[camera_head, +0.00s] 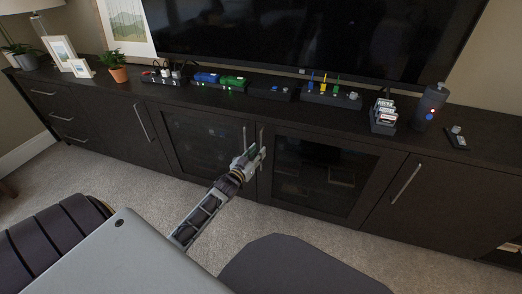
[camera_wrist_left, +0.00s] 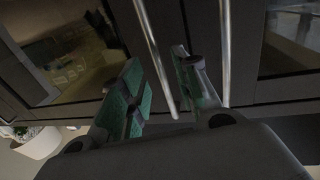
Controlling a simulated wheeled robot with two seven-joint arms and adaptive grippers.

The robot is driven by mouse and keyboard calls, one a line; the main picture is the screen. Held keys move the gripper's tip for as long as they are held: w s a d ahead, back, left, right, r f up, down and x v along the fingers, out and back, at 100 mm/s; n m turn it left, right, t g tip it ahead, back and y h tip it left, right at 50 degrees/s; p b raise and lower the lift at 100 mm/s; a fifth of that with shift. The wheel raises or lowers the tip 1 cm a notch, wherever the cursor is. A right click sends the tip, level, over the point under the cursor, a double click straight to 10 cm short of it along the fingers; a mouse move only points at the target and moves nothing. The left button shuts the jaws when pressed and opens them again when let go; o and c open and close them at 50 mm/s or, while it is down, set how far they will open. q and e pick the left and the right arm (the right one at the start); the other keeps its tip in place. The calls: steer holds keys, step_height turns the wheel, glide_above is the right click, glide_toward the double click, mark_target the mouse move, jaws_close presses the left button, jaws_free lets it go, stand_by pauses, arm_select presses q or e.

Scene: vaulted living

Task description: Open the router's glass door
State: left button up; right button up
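The dark media cabinet has two glass doors side by side, a left glass door (camera_head: 203,147) and a right glass door (camera_head: 318,180). Their upright metal handles, the left handle (camera_head: 244,138) and the right handle (camera_head: 262,137), stand close together at the middle. My left gripper (camera_head: 251,157) is at these handles. In the left wrist view its green-padded fingers are apart, with one handle bar (camera_wrist_left: 150,48) running between them and the other bar (camera_wrist_left: 224,50) outside the right finger. I cannot tell whether the pads touch the bar. Both doors look shut. Things behind the glass are dim. My right gripper is out of view.
On the cabinet top stand a potted plant (camera_head: 116,69), frames, small devices with coloured leads (camera_head: 330,95), a card rack (camera_head: 384,115) and a dark cylinder (camera_head: 430,106), below a large TV screen (camera_head: 315,35).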

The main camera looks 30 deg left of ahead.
arm_select(q)
steer(key=w+b, duration=0.1)
steer(key=w, duration=0.2)
steer(key=shift+w, duration=0.3)
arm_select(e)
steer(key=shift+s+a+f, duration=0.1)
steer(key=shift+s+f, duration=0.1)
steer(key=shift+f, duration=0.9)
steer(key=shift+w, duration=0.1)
arm_select(q)
jaws_close()
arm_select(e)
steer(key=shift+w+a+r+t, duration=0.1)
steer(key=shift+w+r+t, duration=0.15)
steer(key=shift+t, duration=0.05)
